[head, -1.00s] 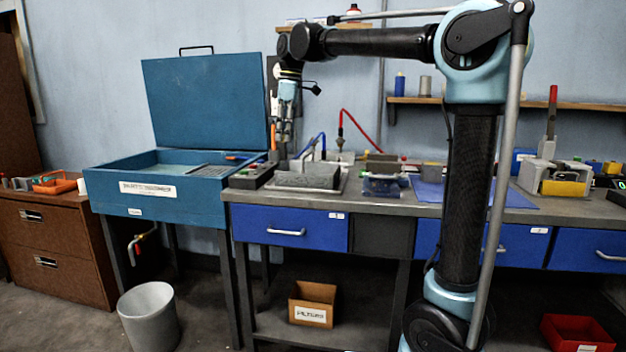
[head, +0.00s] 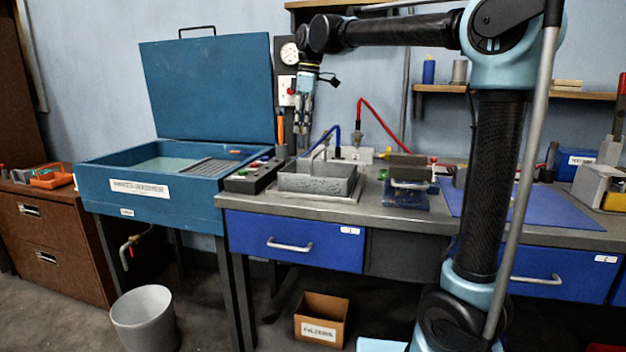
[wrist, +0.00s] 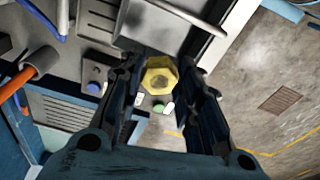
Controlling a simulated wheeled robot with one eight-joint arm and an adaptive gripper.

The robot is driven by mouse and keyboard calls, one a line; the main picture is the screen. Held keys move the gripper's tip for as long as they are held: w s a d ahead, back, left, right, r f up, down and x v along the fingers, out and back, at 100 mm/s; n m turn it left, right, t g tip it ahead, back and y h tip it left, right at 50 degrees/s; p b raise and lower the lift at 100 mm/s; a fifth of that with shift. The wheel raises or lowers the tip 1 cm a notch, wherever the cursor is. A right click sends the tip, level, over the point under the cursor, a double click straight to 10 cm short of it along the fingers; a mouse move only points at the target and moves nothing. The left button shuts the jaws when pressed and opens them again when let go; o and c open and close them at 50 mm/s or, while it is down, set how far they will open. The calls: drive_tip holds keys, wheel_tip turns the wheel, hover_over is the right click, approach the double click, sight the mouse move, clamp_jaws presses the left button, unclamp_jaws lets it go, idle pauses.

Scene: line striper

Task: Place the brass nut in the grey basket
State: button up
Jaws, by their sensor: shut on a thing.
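My gripper (head: 303,118) hangs fingers-down above the bench near the blue washer's right edge in the head view. In the wrist view my gripper (wrist: 160,66) is shut on the yellow brass nut (wrist: 159,76), a hexagonal piece between the fingertips. The nut is too small to make out in the head view. A grey open box (head: 312,185) stands on the bench below and slightly right of my gripper. A grey slotted tray (head: 216,168) lies inside the blue washer to the left. I cannot tell which of these is the basket.
The blue washer (head: 150,205) has its lid raised. A dark control box (head: 250,178) stands between it and the grey box. Blue and red hoses (head: 380,118) rise behind. A grey bin (head: 145,318) and a cardboard box (head: 322,320) are on the floor.

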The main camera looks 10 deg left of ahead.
wheel_tip(320, 180, down, 16)
drive_tip(key=shift+d+f, duration=0.1)
idle(0.5)
drive_tip(key=o, duration=1.1)
wheel_tip(320, 180, up, 12)
drive_tip(key=d, duration=0.1)
drive_tip(key=shift+d, duration=0.25)
